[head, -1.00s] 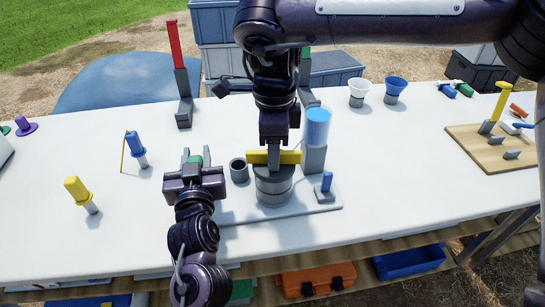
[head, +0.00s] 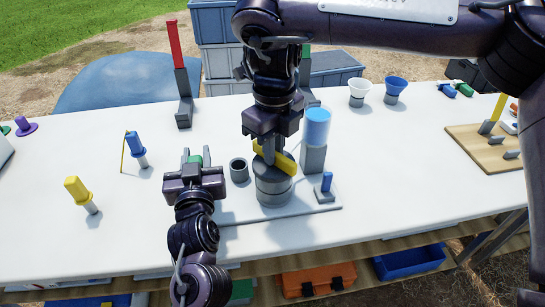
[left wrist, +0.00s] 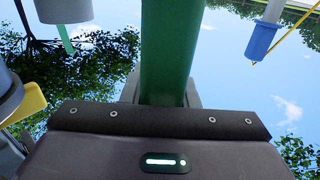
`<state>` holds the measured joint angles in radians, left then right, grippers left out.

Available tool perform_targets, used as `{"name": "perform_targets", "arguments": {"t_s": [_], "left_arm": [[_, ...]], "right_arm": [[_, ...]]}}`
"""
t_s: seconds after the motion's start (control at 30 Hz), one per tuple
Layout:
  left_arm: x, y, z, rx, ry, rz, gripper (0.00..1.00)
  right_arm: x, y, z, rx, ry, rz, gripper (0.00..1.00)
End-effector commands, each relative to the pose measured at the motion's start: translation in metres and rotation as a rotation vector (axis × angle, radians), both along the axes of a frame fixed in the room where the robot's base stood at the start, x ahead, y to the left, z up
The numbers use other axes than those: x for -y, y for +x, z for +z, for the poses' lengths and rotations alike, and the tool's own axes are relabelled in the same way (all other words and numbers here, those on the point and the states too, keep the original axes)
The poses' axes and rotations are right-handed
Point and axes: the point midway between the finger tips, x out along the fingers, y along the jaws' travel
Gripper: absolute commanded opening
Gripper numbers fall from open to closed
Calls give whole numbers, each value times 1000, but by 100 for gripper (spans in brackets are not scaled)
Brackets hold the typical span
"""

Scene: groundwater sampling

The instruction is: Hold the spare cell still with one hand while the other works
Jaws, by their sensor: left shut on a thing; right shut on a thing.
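My left gripper (head: 196,157) stands low over the front of the table, its fingers pointing away from me. It is shut on a green cylinder (head: 196,161), probably the spare cell; this fills the gap between the fingers in the left wrist view (left wrist: 165,50). My right gripper (head: 269,150) points down and is shut on the yellow bar (head: 285,163) on top of a grey cylinder (head: 273,188). The bar lies slanted, its right end nearer me. My right gripper hides part of it. The grey cylinder stands upright on a light grey plate (head: 315,205).
A dark cup (head: 239,170) stands between my grippers. A blue-topped column (head: 316,130) and a small blue-handled piece (head: 325,185) stand right of the cylinder. Blue (head: 136,145) and yellow (head: 77,189) handled pieces stand left. The table (head: 400,180) is clear at right centre.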

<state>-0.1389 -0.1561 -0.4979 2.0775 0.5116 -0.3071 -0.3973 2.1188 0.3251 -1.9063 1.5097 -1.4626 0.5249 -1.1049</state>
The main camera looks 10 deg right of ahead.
Motion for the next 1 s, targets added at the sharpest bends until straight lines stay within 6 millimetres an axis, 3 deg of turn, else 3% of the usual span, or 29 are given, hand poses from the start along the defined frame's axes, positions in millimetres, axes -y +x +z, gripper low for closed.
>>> {"name": "perform_targets", "arguments": {"t_s": [0.5,1.0], "left_arm": [[0,0,0,0,0,0,0],[0,0,0,-1,0,0,0]], "right_arm": [[0,1,0,3,0,-778,0],[0,1,1,2,0,-947,0]]}}
